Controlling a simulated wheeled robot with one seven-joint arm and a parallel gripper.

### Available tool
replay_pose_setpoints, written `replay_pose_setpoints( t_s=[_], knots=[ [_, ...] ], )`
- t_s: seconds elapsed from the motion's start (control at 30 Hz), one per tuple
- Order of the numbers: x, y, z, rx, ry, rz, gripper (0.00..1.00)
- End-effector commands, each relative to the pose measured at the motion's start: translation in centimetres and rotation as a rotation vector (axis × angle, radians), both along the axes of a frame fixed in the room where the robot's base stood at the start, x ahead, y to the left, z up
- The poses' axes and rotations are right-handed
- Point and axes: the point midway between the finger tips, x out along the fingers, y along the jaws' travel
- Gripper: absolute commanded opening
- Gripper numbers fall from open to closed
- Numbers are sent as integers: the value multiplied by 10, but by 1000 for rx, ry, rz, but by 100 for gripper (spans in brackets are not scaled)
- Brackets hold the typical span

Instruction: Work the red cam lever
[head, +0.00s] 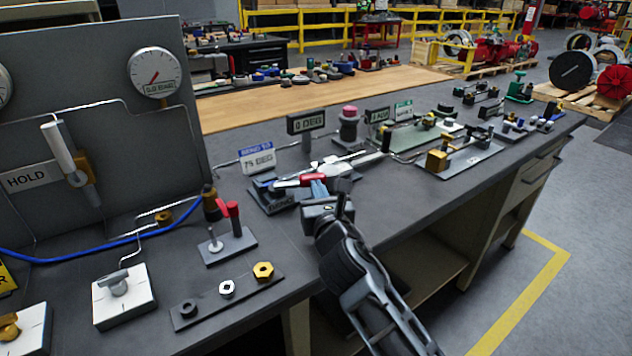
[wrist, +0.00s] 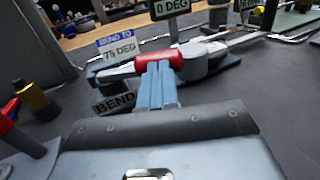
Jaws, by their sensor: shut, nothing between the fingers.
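A red lever (head: 298,181) lies nearly level on the tube bender (head: 270,197), beside the "75 DEG" sign. It shows as a red cylinder (wrist: 181,60) in the wrist view. My gripper (head: 319,188) is at its right end in the head view, with its blue fingers (wrist: 157,68) shut together. The fingertips overlap the red cylinder's near side in the wrist view; I cannot tell whether they touch it. I cannot tell which is the cam lever.
A grey panel (head: 95,110) with gauges stands at the left. A strip with several nuts (head: 227,290) and a white valve block (head: 124,296) lie near the front left. Display posts (head: 306,122) stand behind the bender. A fixture plate (head: 458,155) is to the right. Bare bench lies between.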

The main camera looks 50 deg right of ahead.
Motion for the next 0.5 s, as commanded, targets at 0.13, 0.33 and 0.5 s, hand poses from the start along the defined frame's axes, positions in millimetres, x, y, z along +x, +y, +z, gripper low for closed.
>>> replay_pose_setpoints(
  t_s=[0.13,0.33,0.5],
  knots=[
    [3,-7,5,0,3,2,0],
    [9,-17,4,0,0,3,0],
    [15,-24,2,0,0,2,0]
  ],
)
